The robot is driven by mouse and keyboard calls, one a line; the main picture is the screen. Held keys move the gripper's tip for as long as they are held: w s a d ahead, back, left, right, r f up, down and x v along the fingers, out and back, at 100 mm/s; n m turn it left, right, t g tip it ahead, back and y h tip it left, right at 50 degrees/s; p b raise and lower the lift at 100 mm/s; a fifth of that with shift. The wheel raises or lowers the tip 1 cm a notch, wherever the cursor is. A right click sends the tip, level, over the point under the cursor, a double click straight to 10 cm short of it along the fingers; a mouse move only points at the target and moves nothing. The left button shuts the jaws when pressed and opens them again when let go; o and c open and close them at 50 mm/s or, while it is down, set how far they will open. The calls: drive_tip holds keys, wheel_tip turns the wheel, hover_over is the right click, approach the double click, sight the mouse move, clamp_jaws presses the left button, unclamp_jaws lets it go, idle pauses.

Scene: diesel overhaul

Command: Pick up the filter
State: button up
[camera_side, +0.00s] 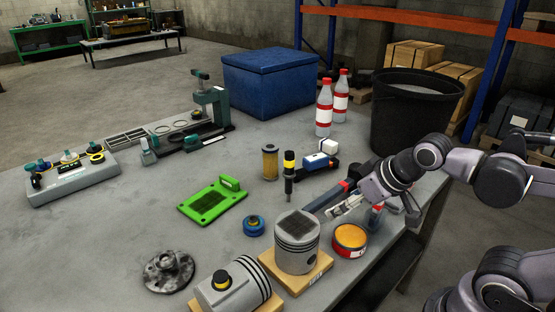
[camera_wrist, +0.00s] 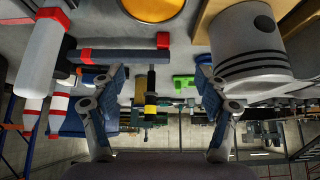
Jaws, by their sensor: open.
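The filter appears to be the amber cylinder with a darker top (camera_side: 270,162), standing upright near the middle of the table in the side view.
A grey piston (camera_side: 297,243) on a wooden block and an orange-topped tin (camera_side: 350,240) are close to my gripper. A dark bar with red ends (camera_wrist: 120,57) lies beside it. A green plate (camera_side: 212,203) lies left of the filter; a blue box (camera_side: 270,82) stands behind.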

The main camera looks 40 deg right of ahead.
drive_tip(key=w+d+r+m+g, duration=0.15)
drive_tip(key=w+r+m, duration=0.25)
drive_tip(key=w+r, duration=0.4)
drive_tip(key=m+g, duration=0.6)
drive_tip(key=m, duration=0.5)
hover_over(271, 163)
drive_tip(key=w+d, duration=0.2)
drive_tip(key=shift+t, duration=0.25)
wheel_tip(271, 163, down, 5)
drive_tip(key=shift+s+d+r, duration=0.15)
drive_tip(key=shift+f, duration=0.4)
drive_tip(key=f, duration=1)
drive_tip(key=shift+w+a+f, duration=0.2)
drive_tip(key=shift+f, duration=0.05)
drive_tip(key=shift+c, duration=0.4)
